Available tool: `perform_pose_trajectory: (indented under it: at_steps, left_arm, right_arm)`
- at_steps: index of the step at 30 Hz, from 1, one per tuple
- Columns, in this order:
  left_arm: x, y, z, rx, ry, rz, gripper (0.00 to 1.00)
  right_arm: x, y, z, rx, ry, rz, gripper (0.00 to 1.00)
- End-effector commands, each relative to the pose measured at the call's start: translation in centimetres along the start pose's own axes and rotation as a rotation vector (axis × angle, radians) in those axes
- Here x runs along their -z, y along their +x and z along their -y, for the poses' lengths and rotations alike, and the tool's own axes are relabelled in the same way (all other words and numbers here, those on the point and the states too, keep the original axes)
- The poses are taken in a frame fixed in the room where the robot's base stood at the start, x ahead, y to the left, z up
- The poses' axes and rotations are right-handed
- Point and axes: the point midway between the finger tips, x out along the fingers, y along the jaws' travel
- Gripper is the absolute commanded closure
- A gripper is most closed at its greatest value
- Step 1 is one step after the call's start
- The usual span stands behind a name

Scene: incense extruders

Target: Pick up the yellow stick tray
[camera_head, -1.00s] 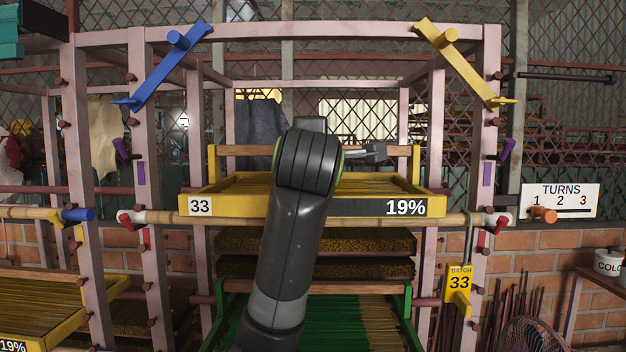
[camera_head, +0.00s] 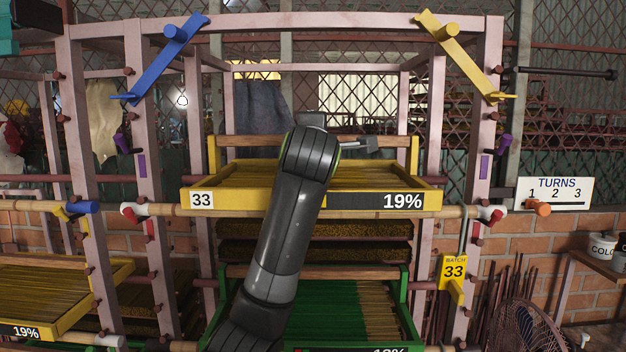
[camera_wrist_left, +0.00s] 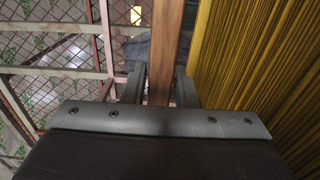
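The yellow stick tray (camera_head: 320,202), marked 33 and 19%, sits level on a bamboo pole in the middle of the rack. It is full of thin yellow-brown sticks. A wooden bar (camera_head: 250,142) spans its back between two yellow uprights. My left gripper (camera_head: 362,143) is above the tray's back at this bar. In the left wrist view, its fingers (camera_wrist_left: 160,88) stand on either side of the wooden bar (camera_wrist_left: 166,35), very close to it. I cannot tell if they press on it. The sticks (camera_wrist_left: 255,65) lie to the right there. My arm hides part of the tray. My right gripper is not in view.
Pink rack posts (camera_head: 434,120) stand on both sides. A green stick tray (camera_head: 330,310) and brown stacked layers (camera_head: 340,230) lie below. Another yellow tray (camera_head: 65,318) is at lower left. A blue lever (camera_head: 165,60) and a yellow lever (camera_head: 460,58) are above. A batch tag (camera_head: 453,270) hangs right.

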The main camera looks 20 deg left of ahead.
Motion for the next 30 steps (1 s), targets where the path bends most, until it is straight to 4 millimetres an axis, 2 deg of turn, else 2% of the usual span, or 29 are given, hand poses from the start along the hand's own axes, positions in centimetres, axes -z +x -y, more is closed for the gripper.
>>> perform_pose_trajectory:
  at_steps: [1,6,20,26,30]
  left_arm:
    - [0.0,0.0,0.0,0.000,0.000,0.000,0.81]
    - [0.0,0.0,0.0,0.000,0.000,0.000,1.00]
    - [0.0,-0.1,-0.3,-0.003,0.000,0.000,1.00]
    - [0.0,-0.1,-1.6,-0.006,0.000,-0.001,1.00]
    - [0.0,-0.1,-3.3,-0.008,-0.001,0.000,1.00]
  right_arm:
    - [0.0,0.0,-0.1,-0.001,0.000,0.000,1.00]
    - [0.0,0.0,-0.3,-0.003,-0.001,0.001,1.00]
    - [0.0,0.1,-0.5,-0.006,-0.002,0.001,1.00]
    - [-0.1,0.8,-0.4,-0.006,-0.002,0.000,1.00]
    - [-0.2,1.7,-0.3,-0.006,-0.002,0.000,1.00]
